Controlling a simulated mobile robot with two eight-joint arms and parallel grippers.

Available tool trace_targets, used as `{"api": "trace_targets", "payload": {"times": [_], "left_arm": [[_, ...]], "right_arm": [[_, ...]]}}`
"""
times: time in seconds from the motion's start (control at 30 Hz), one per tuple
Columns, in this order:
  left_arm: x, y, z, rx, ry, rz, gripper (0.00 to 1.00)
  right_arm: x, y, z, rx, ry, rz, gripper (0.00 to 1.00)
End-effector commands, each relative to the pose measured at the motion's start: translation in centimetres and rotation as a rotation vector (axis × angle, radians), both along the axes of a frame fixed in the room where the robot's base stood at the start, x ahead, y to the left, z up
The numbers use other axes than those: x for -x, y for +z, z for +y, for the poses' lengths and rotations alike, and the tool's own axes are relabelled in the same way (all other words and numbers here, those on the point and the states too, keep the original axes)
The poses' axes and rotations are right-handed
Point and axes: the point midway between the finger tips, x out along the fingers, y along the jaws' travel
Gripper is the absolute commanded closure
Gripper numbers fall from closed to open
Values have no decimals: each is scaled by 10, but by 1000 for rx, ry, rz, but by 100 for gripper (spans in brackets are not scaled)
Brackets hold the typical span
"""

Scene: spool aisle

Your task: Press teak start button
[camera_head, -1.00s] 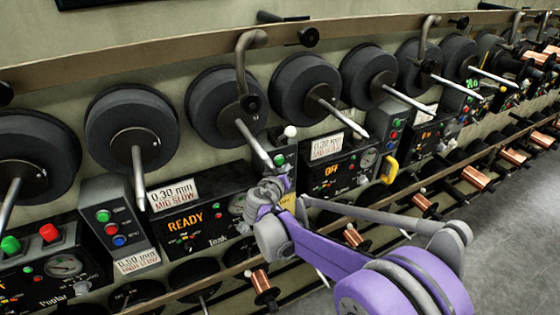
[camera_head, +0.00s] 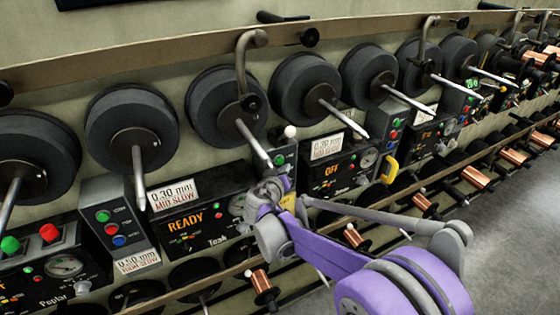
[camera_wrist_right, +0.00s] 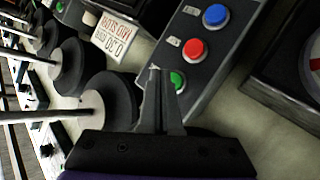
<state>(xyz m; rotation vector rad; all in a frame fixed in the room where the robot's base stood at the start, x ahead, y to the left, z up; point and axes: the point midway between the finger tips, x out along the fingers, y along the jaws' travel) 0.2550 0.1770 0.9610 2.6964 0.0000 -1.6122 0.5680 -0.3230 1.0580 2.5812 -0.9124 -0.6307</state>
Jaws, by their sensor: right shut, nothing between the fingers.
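The Teak machine panel (camera_head: 205,222) shows an orange READY on its display, with a card reading 0.30 mm MID SLOW above it. Just right of it stands a grey button box (camera_head: 290,150) with a green button (camera_head: 279,160); my wrist hides its lower part. My right gripper (camera_head: 275,178) is in front of this box, its fingers hard to make out there. In the right wrist view the gripper (camera_wrist_right: 156,75) is shut and empty. Its tips are close beside a green button (camera_wrist_right: 177,82), whose edge they partly cover; contact cannot be told. Red (camera_wrist_right: 195,50) and blue (camera_wrist_right: 215,15) buttons follow. My left gripper is not in view.
Large black spools (camera_head: 225,106) on pale rods line the wall and stick out above the panels. The Poplar panel (camera_head: 62,268) is at the left. A panel reading OFF (camera_head: 335,172) is to the right, with a yellow handle (camera_head: 390,170). Floor (camera_head: 500,235) is free at right.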

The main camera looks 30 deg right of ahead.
Motion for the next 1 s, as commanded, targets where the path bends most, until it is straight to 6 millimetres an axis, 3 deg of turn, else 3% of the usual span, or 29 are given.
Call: {"api": "trace_targets", "payload": {"times": [1.0], "left_arm": [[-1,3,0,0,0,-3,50]], "right_arm": [[-9,0,0,0,0,0,100]]}}
